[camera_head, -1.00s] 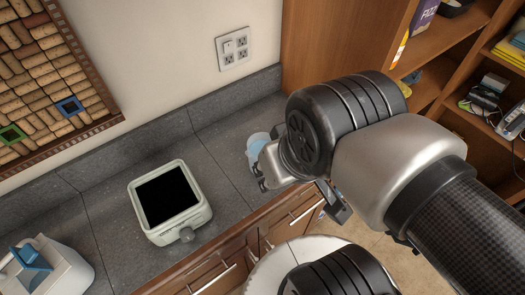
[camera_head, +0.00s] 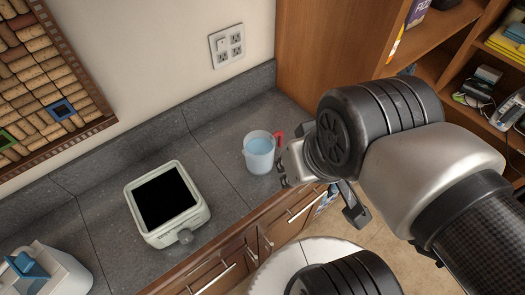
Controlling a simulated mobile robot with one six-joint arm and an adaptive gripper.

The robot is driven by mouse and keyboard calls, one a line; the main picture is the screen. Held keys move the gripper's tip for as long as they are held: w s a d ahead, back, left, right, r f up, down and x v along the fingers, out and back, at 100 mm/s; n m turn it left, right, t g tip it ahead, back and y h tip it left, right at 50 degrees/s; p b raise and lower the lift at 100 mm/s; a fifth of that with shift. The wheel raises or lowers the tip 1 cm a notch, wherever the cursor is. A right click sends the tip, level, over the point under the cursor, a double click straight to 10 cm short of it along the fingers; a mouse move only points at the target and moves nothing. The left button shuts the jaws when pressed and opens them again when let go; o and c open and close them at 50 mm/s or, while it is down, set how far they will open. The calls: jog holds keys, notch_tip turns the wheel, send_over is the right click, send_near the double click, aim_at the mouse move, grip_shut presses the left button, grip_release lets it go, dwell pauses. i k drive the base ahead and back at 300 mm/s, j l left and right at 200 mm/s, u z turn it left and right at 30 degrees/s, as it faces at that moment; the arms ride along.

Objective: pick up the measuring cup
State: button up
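The measuring cup (camera_head: 259,158) is a clear cup holding light blue liquid, with a red handle (camera_head: 278,132) on its right side. It stands upright on the grey counter, near the front edge, in the head view. My gripper (camera_head: 285,177) is just to the right of the cup, at the lower left end of my wrist.
A pale box-shaped appliance with a black top (camera_head: 169,203) stands left of the cup on the counter (camera_head: 215,150). A white and blue item (camera_head: 45,272) is at the lower left. A wooden cabinet side (camera_head: 330,50) and open shelves are to the right. The counter behind the cup is clear.

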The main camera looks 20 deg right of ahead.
aim_at(258, 152)
jog(key=k+z, duration=0.3)
jog(key=k+l+z, duration=0.15)
jog(key=k+z, duration=0.2)
jog(key=i+j+z, duration=0.1)
jog(key=j+z, duration=0.25)
jog(key=i+j+z, duration=0.1)
jog(key=j+z, duration=0.55)
jog(key=i+j, duration=0.05)
